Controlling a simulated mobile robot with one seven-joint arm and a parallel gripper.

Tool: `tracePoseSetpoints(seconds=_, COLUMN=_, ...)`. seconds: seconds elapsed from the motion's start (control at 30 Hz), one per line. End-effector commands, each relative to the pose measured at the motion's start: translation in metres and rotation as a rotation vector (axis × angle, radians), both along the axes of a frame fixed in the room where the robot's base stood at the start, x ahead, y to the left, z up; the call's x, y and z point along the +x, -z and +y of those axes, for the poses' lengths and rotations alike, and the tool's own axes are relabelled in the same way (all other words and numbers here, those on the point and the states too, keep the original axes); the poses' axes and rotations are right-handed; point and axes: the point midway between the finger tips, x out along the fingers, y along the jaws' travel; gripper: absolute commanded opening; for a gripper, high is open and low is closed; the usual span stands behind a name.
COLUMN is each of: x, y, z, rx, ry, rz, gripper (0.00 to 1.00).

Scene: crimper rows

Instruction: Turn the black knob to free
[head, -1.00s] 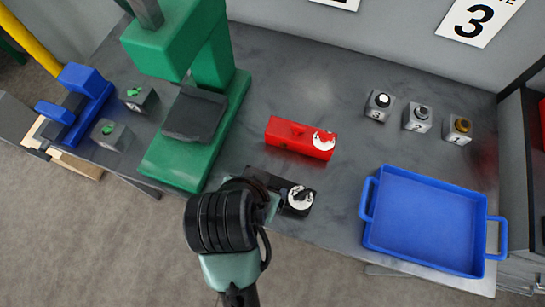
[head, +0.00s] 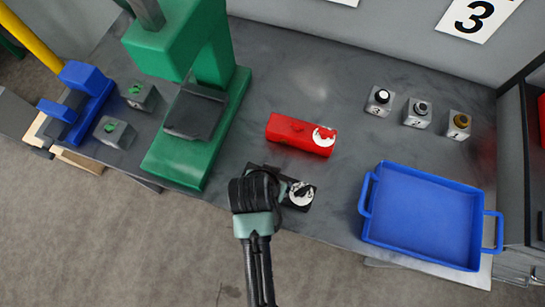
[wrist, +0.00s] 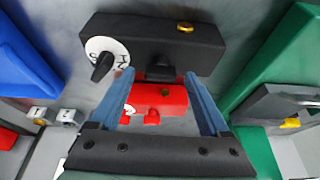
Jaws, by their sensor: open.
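A black box (wrist: 185,38) lies near the front edge of the bench. It carries a white lettered dial with a black pointer knob (wrist: 103,66) at one end, and a second black stub (wrist: 160,70) on its near side. In the head view the dial (head: 301,194) shows, while my arm hides the box's left part. My gripper (wrist: 160,76) is open over the box. In the wrist view the black stub appears between the blue fingertips; the pointer knob is left of the left finger. Contact cannot be told. The dial's lettering is too small to read surely.
A red box (head: 300,134) with a similar dial lies behind. A green press (head: 165,157) stands left and a blue tray (head: 420,220) right. Several small grey blocks (head: 416,113) sit at the back right. Bare bench lies between the red box and these blocks.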

Motion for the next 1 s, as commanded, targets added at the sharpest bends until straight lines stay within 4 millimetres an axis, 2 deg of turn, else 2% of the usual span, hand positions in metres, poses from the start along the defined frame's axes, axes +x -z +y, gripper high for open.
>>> tracePoseSetpoints(seconds=0.27, x=0.0008, y=0.0010, z=-0.0002, rx=0.001, ry=0.001, rz=-0.001, gripper=0.80)
tracePoseSetpoints(seconds=0.7, x=0.0005, y=0.0009, z=-0.0001, rx=0.000, ry=0.000, rz=0.000, gripper=0.03)
tracePoseSetpoints(seconds=0.73, x=0.0005, y=0.0009, z=-0.0001, rx=0.000, ry=0.000, rz=0.000, gripper=0.00)
tracePoseSetpoints(seconds=1.0, x=0.0003, y=-0.0001, z=-0.0004, rx=0.000, ry=-0.024, rz=0.000, gripper=0.00)
